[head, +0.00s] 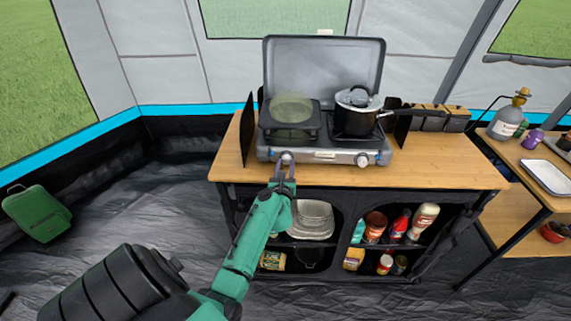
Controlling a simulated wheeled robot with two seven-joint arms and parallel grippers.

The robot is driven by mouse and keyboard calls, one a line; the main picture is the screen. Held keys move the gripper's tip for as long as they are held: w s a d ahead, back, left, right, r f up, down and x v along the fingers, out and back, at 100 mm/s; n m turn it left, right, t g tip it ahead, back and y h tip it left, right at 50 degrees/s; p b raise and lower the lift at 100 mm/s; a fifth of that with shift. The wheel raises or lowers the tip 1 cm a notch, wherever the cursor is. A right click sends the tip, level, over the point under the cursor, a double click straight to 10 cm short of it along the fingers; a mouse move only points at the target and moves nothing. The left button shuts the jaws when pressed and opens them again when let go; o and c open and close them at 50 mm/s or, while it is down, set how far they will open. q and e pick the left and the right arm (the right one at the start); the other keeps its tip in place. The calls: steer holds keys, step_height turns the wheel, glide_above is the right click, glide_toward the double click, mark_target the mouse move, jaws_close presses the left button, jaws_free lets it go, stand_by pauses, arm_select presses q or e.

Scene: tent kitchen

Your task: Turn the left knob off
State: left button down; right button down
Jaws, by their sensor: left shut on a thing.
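A grey camping stove (322,155) with its lid up stands on the wooden counter. Its left knob (287,157) is on the front panel, partly hidden by my left gripper. Its right knob (362,160) shows clear on the same panel. My left gripper (286,163) reaches up from below and is shut on the left knob. A faint greenish glow (292,107) shows over the left burner. A dark pot with a lid (357,113) sits on the right burner. My right gripper is not in view.
The counter (430,174) has bare wood to the right of the stove. Shelves below hold glass dishes (312,218), bottles (424,220) and jars. A side table with a white tray (545,176) stands at right. A green container (37,213) sits at left.

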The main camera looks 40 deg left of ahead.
arm_select(q)
steer(key=m+p, duration=0.1)
steer(key=m, duration=0.1)
steer(key=shift+r+m+p, duration=0.15)
steer(key=shift+m+p, duration=0.2)
steer(key=shift+m, duration=0.05)
steer(key=m+p, duration=0.2)
steer(key=m, duration=0.1)
steer(key=shift+d+g, duration=0.1)
steer(key=shift+g, duration=0.2)
steer(key=m+p, duration=0.1)
steer(key=m, duration=0.2)
steer(key=shift+m, duration=0.3)
steer(key=shift+f+m+p, duration=0.2)
steer(key=shift+m+p, duration=0.35)
steer(key=shift+m, duration=0.65)
steer(key=shift+c, duration=2.3)
jaws_free()
